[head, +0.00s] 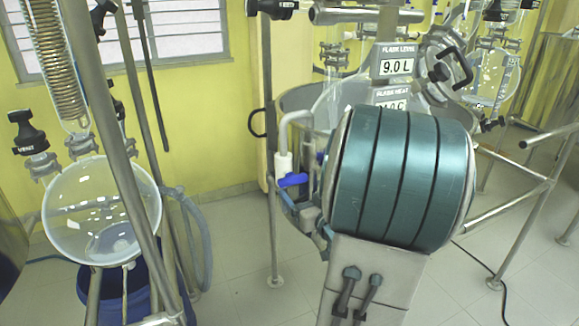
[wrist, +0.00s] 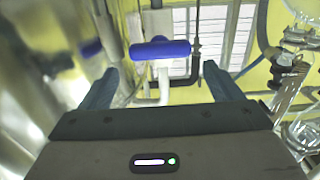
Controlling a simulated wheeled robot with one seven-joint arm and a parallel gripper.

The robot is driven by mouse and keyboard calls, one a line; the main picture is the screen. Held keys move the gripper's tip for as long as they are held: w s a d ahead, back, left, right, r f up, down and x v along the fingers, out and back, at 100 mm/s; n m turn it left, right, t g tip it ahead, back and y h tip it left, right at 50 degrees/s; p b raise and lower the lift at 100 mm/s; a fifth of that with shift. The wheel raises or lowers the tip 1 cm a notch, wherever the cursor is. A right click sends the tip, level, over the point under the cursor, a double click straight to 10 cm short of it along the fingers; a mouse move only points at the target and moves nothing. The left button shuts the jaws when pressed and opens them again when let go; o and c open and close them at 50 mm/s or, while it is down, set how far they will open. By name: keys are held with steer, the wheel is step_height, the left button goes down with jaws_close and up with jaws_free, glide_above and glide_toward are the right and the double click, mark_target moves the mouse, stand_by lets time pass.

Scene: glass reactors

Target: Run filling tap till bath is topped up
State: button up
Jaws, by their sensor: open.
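The filling tap has a blue handle (head: 292,180) on a white pipe beside the bath's left side. In the wrist view the blue handle (wrist: 160,48) lies crosswise ahead of my fingertips, between their lines. My gripper (wrist: 160,70) is open, with nothing seen between its fingers. In the head view my arm covers most of the gripper. The metal bath (head: 290,98) stands behind my arm, with a glass flask in it. Its water level cannot be seen. The white spout (head: 296,116) bends over toward the bath rim.
A sign (head: 397,67) reads flask level 9.0 L; the heat reading below is partly hidden. A round glass vessel (head: 102,210) on a metal frame stands at left, over a blue container (head: 128,291). Metal rails (head: 510,210) stand at right. Floor between left frame and tap is mostly clear.

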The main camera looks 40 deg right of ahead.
mark_target(291, 177)
steer(key=shift+w+r+p, duration=0.2)
steer(key=shift+w+p, duration=0.15)
steer(key=shift+w, duration=0.05)
steer(key=x, duration=0.8)
steer(key=shift+w+d+f, duration=0.1)
steer(key=shift+w+f, duration=0.05)
steer(key=shift+f, duration=0.1)
steer(key=c, duration=0.7)
